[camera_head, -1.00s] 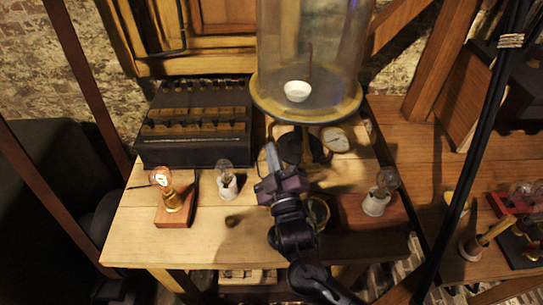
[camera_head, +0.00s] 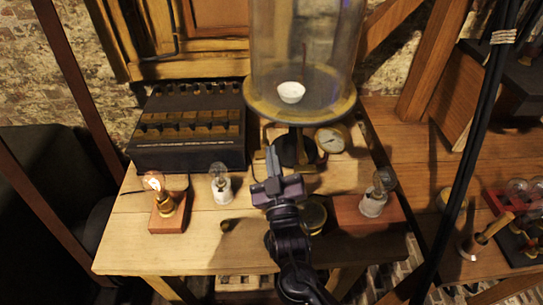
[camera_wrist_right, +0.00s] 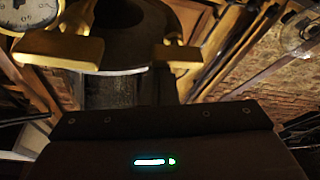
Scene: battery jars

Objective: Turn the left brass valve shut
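The bell-jar stand has a dark central fitting (camera_head: 291,150) under its round plate. A brass piece (camera_head: 261,163) shows at its left and another brass piece (camera_head: 306,168) at its right, low on the stand. In the right wrist view two brass handles (camera_wrist_right: 58,49) (camera_wrist_right: 182,56) show on either side of a dark collar. Which one is the left valve is not certain there. My right gripper (camera_head: 272,160) reaches up in front of the stand, close beside the left brass piece. Contact and finger spacing are unclear. My left gripper is out of view.
A glass bell jar (camera_head: 303,50) stands above. A dial gauge (camera_head: 331,140) is right of the fitting. A dark battery box (camera_head: 188,130), a lit bulb (camera_head: 155,184), an unlit bulb (camera_head: 220,184) and a right bulb (camera_head: 375,193) crowd around. The front left tabletop (camera_head: 160,252) is clear.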

